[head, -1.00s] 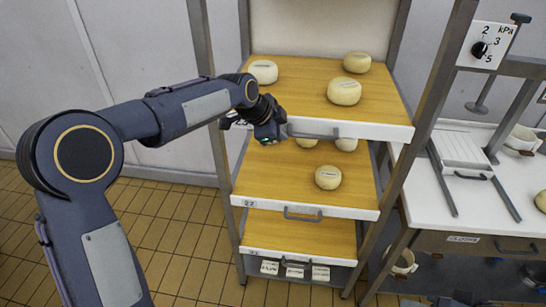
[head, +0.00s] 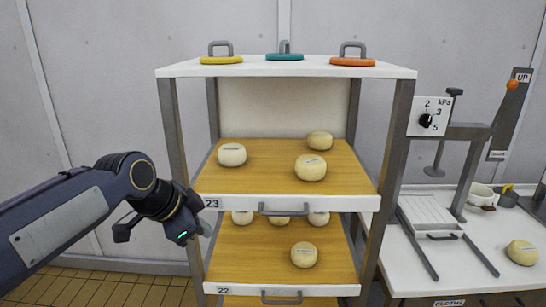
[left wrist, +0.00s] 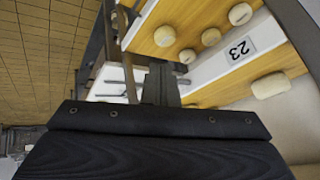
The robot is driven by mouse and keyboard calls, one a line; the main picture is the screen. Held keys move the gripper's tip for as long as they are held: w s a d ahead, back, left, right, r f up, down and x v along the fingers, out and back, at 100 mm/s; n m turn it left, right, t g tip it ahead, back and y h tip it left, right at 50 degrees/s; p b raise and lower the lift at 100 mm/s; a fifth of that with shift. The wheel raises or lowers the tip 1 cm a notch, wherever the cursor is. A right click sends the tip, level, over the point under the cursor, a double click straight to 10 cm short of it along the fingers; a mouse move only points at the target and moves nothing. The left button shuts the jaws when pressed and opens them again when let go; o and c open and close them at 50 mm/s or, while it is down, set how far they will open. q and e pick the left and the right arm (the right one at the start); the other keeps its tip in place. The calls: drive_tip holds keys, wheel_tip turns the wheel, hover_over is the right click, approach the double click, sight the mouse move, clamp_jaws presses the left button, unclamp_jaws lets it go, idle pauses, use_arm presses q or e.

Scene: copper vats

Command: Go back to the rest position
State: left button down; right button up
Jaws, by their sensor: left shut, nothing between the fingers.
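My left gripper (head: 204,228) is at the left side of the rack, beside the left post and below the label 23. It is shut and empty. It also shows in the left wrist view (left wrist: 160,84), where its dark fingers point toward the rack shelves. Whether it touches the post or shelf edge I cannot tell. My right gripper is not in view.
The rack has a wooden shelf marked 23 (head: 245,182) and one marked 22 (head: 235,268), both bearing pale cheeses. Coloured lids (head: 285,57) stand on its top. A white table (head: 450,270) with a press stands at right. The wall at left is clear.

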use_arm(q)
drive_tip(key=s+a+f+n, duration=0.1)
drive_tip(key=s+f+n, duration=0.6)
drive_tip(key=s, duration=0.5)
drive_tip(key=s+a+f+n, duration=0.2)
drive_tip(key=s+f+n, duration=0.4)
drive_tip(key=s, duration=0.6)
drive_tip(key=shift+s+a+f+n, duration=0.15)
drive_tip(key=shift+a+f+n, duration=0.1)
drive_tip(key=shift+f+n, duration=0.2)
